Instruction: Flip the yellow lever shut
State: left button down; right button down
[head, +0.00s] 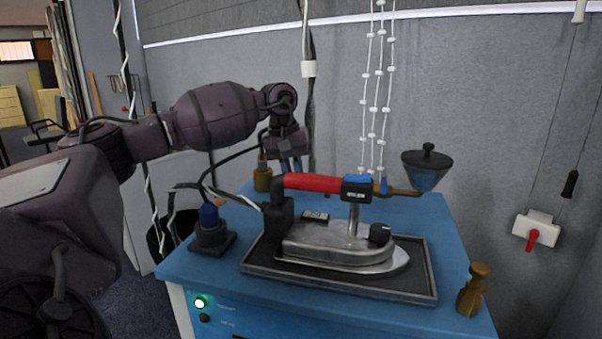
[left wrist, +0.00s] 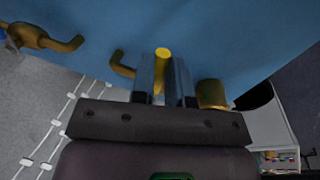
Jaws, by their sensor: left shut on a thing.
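The yellow lever (left wrist: 162,54) shows in the left wrist view as a round yellow end with a short shaft running down between my fingers. My left gripper (left wrist: 161,80) is shut on it, one finger on each side. In the head view my left gripper (head: 291,166) reaches down at the back edge of the blue table, behind the iron's red handle. There the lever is hidden, and the fingertips are partly covered. My right gripper is in neither view.
An iron (head: 345,246) with a red handle (head: 312,183) sits on a dark tray (head: 340,287). A brass fitting (head: 262,180) stands beside my left gripper. A dark blue funnel (head: 427,170) and a brass piece (head: 473,291) are at the right. Cables hang behind.

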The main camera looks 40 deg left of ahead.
pick_arm(q)
jog(key=shift+s+a+r+m, duration=0.15)
jog(key=shift+s+a+m, duration=0.1)
jog(key=shift+a+m, duration=0.4)
jog(key=shift+d+m, duration=0.15)
jog(key=shift+m, duration=0.1)
jog(key=c, duration=1.1)
grip_release()
notch_tip(320, 180, up, 10)
jog(key=s+a, duration=0.1)
jog(key=shift+a+r, duration=0.25)
jog(key=shift+a, duration=0.15)
